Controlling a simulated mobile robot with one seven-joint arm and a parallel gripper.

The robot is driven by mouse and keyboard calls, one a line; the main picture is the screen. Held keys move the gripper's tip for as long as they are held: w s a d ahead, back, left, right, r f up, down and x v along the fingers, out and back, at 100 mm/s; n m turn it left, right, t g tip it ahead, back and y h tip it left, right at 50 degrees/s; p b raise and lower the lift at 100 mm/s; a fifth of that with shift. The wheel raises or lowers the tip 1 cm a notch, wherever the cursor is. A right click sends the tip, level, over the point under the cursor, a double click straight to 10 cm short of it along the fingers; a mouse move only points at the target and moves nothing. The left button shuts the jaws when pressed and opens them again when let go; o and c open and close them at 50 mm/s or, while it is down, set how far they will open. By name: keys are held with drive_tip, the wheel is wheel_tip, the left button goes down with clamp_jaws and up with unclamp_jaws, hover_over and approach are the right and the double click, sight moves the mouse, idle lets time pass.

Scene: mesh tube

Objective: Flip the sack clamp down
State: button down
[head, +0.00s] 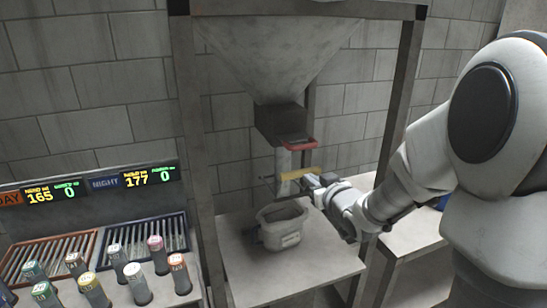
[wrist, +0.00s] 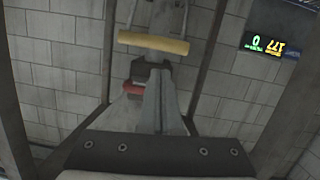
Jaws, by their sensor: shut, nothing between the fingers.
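The hopper's dark outlet (head: 282,122) has a red-edged part (head: 298,143) at its lower front, and a pale tube (head: 283,160) hangs below it. A yellow bar (head: 297,173), apparently the sack clamp's handle, lies across the tube with thin arms reaching left. My gripper (head: 311,182) is shut and empty, close to the bar's right end; I cannot tell if they touch. In the wrist view, the yellow bar (wrist: 153,43) shows beyond the tips of my shut fingers (wrist: 160,72), with the red part (wrist: 134,88) beside them.
A pale open bucket (head: 283,228) stands on the table (head: 245,265) below the tube. Metal frame posts (head: 196,150) flank the hopper. Racks, several capped tubes and lit displays (head: 90,190) stand at left. A block wall is behind.

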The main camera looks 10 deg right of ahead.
drive_tip(key=shift+w+d+r+t+y+p, duration=0.2)
drive_tip(key=shift+d+r+t+y+p, duration=0.1)
drive_tip(key=shift+d+r+t, duration=0.25)
drive_tip(key=shift+w+d+r+t+y+p, duration=0.2)
drive_tip(key=shift+d+r+t+y, duration=0.15)
drive_tip(key=shift+r, duration=0.25)
drive_tip(key=p, duration=0.2)
hover_over(302, 172)
drive_tip(key=shift+w+a+f, duration=0.2)
drive_tip(key=shift+w, duration=0.25)
drive_tip(key=shift+s+d+f, duration=0.1)
drive_tip(key=shift+s+f, duration=0.15)
drive_tip(key=shift+f, duration=0.4)
drive_tip(key=shift+s+d+f, duration=0.1)
drive_tip(key=shift+s+f, duration=0.1)
drive_tip(key=shift+f, duration=0.4)
drive_tip(key=shift+s+f+p, duration=0.3)
drive_tip(key=shift+f+p, duration=0.05)
drive_tip(key=shift+f, duration=0.35)
drive_tip(key=shift+f+b, duration=0.15)
drive_tip(key=shift+b, duration=0.15)
